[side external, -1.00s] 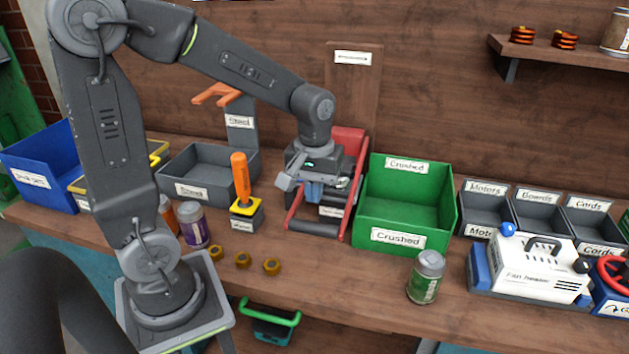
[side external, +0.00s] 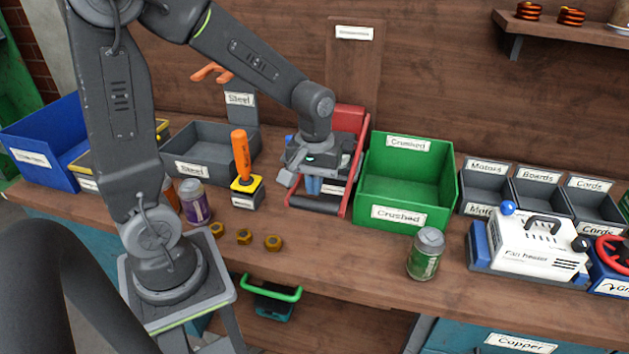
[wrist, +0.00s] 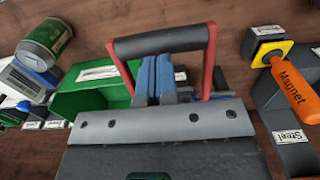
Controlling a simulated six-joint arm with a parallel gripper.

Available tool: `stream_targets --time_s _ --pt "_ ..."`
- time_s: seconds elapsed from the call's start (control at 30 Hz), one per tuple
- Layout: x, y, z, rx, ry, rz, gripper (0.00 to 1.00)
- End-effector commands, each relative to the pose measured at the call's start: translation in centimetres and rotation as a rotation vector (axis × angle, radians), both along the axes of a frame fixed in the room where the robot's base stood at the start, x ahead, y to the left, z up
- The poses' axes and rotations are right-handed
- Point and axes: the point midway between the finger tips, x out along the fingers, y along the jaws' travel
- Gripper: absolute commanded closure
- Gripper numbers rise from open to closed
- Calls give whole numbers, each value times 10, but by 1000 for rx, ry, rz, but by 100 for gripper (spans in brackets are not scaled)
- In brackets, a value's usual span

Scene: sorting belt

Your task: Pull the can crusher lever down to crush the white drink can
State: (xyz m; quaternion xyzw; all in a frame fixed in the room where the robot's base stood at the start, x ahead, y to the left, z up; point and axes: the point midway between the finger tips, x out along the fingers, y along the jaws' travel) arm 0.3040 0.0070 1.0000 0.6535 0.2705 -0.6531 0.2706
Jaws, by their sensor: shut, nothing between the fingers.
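The can crusher (side external: 351,121) is red and stands against the back board, left of the green bin. Its lever has red side arms and a black crossbar handle (side external: 317,205), low at the crusher's front; the handle also shows in the wrist view (wrist: 160,41). My gripper (side external: 313,186) is over the crusher, its blue fingers pointing down behind the handle. The fingers also show in the wrist view (wrist: 155,75), shut together and empty, close to the bar; I cannot tell whether they touch it. I see no white can; my gripper hides much of the crusher's inside.
A green "Crushed" bin (side external: 398,215) stands right of the crusher. A green can (side external: 426,253) stands in front of it. A magnet tool with an orange handle (side external: 241,157) and a purple can (side external: 195,203) stand to the left. Several nuts (side external: 245,237) lie near the front edge.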

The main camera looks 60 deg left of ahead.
Motion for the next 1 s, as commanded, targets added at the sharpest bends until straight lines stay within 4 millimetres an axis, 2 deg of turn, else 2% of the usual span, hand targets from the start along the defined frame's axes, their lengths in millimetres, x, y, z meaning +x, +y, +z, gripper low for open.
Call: stream_targets --time_s 0.53,0.67,1.0 --pt "3 4 -37 -1 4 0 100" --pt "4 4 -32 0 -1 0 100" --pt "4 4 0 0 -3 0 100"
